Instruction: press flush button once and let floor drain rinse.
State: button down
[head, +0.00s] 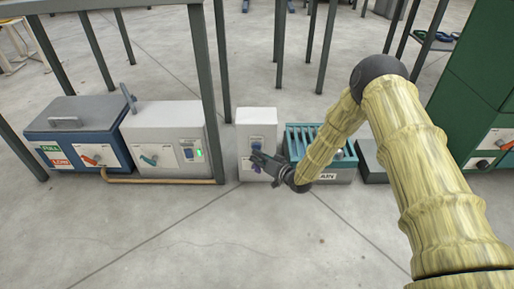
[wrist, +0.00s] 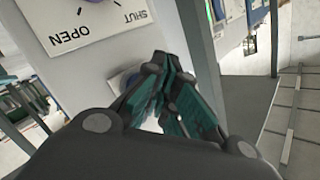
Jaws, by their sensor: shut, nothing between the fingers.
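A small white box (head: 257,117) stands on the floor. It carries a blue button (head: 257,141) on its front and a purple knob (head: 257,169) lower down. My gripper (head: 256,157) is in front of this box, between button and knob, with its fingers shut and empty. In the wrist view, the shut fingers (wrist: 168,62) are close to the white face with the OPEN/SHUT label (wrist: 97,24). The floor drain unit (head: 293,130) with teal slats stands right of the box, partly hidden by my arm.
A grey machine (head: 165,115) with a lit green indicator and a blue chest (head: 75,122) stand left. A brown pipe (head: 160,181) runs along their front. A dark post (head: 208,90) rises between the grey machine and the white box. A green cabinet (head: 480,80) stands right. The front floor is clear.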

jog(key=shift+s, duration=0.3)
jog(key=s+p, duration=0.2)
jog(key=s, duration=0.3)
jog(key=shift+p, duration=0.4)
dwell(0.8)
